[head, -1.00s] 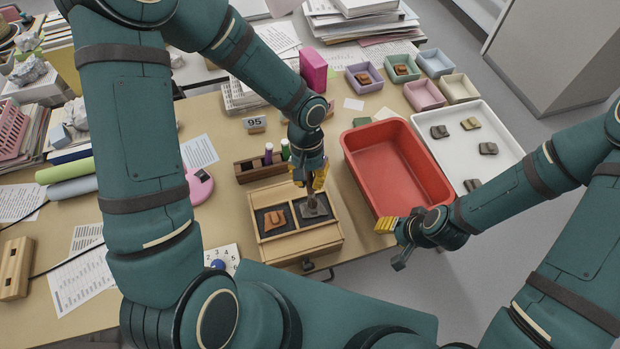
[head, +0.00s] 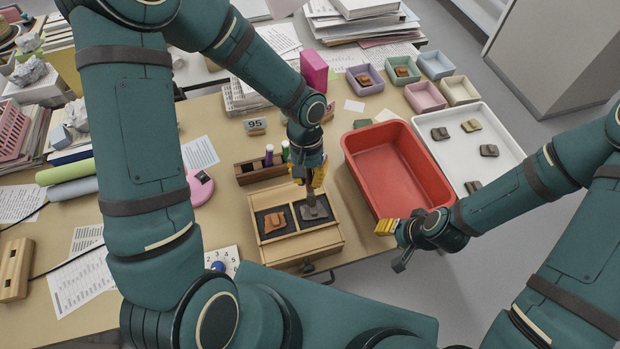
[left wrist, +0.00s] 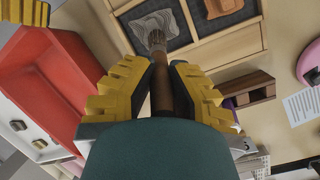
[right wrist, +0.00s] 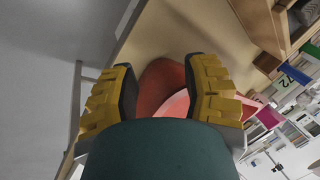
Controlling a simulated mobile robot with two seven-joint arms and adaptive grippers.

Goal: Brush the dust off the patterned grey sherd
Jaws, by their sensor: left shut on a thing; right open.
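The patterned grey sherd (head: 316,212) lies in the right compartment of a wooden box (head: 304,245) on the table. Its wavy light lines show in the left wrist view (left wrist: 152,27). My left gripper (head: 312,184) is shut on the handle of a brush (left wrist: 160,85), which points down. The bristles (left wrist: 156,40) are at the sherd's edge and seem to touch it. An orange-brown sherd (head: 274,221) lies in the box's left compartment. My right gripper (head: 392,240) is open and empty, near the front of the red tub, away from the box.
A red tub (head: 362,181) stands right of the box. A white tray (head: 455,150) with several sherds lies beyond it.

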